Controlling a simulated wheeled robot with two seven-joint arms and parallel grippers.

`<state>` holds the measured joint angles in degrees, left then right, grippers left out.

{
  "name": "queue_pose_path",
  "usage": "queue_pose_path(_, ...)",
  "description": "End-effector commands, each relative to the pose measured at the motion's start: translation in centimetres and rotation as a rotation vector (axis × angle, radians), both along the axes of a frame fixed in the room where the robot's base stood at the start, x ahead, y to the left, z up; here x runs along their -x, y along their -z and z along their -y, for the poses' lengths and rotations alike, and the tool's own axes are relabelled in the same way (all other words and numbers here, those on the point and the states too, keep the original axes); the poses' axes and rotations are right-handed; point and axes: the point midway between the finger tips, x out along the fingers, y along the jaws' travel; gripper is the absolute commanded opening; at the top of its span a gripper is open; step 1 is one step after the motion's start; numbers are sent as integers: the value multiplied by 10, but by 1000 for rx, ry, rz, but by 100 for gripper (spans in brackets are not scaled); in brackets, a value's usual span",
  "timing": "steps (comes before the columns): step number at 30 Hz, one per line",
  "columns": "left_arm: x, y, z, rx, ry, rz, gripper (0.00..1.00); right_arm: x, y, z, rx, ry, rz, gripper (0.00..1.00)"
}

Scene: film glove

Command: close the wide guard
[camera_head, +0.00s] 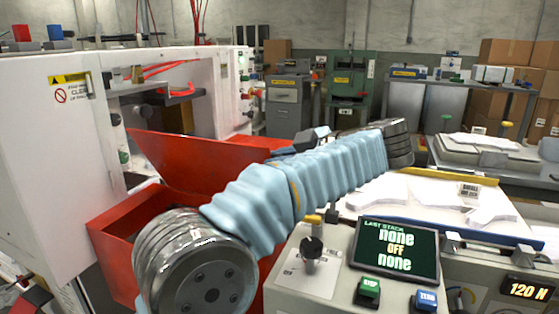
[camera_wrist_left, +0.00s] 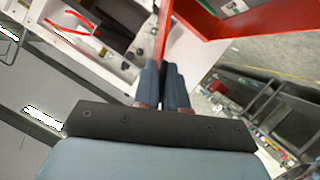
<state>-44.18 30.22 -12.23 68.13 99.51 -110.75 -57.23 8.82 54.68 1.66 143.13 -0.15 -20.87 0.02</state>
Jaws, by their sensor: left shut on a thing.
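The wide guard (camera_head: 190,156) appears to be the red panel that stands tilted open above a red box (camera_head: 115,240), in front of the white machine. My left gripper (camera_head: 302,143) is at the panel's right end, partly hidden behind my blue-sleeved arm. In the left wrist view, its two dark blue fingers (camera_wrist_left: 163,88) are shut on the thin edge of the red guard (camera_wrist_left: 160,42). My arm covers part of the red box and the panel's lower right. My right gripper is not in view.
The white machine (camera_head: 40,130) stands at the left with an open bay. A control box with a screen (camera_head: 396,248) and green and blue buttons is at the front right. White sheets (camera_head: 385,195) lie on a bench behind it. Cabinets and cartons line the back wall.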

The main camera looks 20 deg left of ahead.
Motion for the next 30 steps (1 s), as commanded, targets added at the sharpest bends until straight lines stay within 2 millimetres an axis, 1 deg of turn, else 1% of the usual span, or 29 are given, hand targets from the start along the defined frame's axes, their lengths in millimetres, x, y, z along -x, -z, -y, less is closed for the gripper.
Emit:
queue_pose_path(8,0,1,1,1,3,2,0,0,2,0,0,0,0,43)
queue_pose_path(11,3,5,1,1,3,15,0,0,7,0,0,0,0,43)
queue_pose_path(14,9,11,1,3,3,45,0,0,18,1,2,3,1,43)
queue_pose_path(17,18,19,1,4,4,94,0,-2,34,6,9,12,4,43)
queue_pose_path(26,54,51,-1,13,4,313,0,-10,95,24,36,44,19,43)
queue_pose_path(30,67,65,-1,16,6,413,0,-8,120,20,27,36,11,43)
